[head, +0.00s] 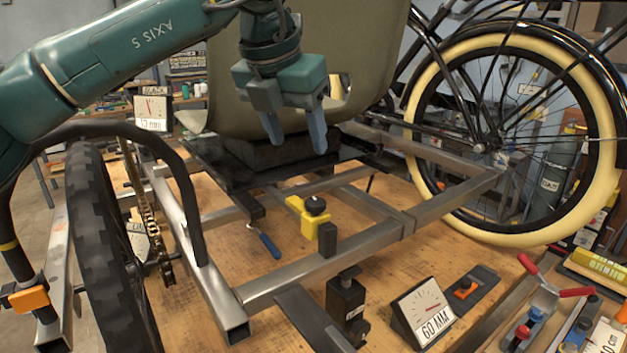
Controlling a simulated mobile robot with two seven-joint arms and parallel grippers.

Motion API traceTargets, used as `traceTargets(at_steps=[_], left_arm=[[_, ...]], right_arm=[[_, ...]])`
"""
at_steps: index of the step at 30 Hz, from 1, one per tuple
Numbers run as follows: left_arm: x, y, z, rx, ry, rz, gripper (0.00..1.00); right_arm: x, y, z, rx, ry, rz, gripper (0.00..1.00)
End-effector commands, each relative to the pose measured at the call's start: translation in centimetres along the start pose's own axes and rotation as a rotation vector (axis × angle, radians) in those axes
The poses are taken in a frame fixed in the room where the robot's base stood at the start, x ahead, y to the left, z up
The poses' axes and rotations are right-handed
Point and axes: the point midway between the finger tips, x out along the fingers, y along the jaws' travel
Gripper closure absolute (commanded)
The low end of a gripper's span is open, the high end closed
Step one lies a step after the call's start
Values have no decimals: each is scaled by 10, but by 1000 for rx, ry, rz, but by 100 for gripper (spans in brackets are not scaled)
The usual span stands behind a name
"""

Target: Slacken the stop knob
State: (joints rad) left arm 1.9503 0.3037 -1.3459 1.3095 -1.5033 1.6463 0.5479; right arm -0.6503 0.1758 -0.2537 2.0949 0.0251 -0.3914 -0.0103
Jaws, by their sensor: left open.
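My right gripper is not in view.
A black block clamp (346,300) and a gauge marked 60 MM (422,312) stand in front of the frame. A blue-handled tool (267,243) lies beneath it. A cream-tyred wheel (592,190) is at right, a black-tyred wheel (100,245) at left.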

Motion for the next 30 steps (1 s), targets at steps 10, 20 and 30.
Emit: traceTargets(at_steps=[10, 20, 30], left_arm=[[50, 0, -1, 0, 7, -1, 45], [111, 0, 0, 0, 3, 0, 45], [131, 0, 0, 1, 0, -1, 45]], right_arm=[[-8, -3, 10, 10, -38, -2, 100], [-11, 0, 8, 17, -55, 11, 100], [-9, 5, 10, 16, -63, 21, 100]])
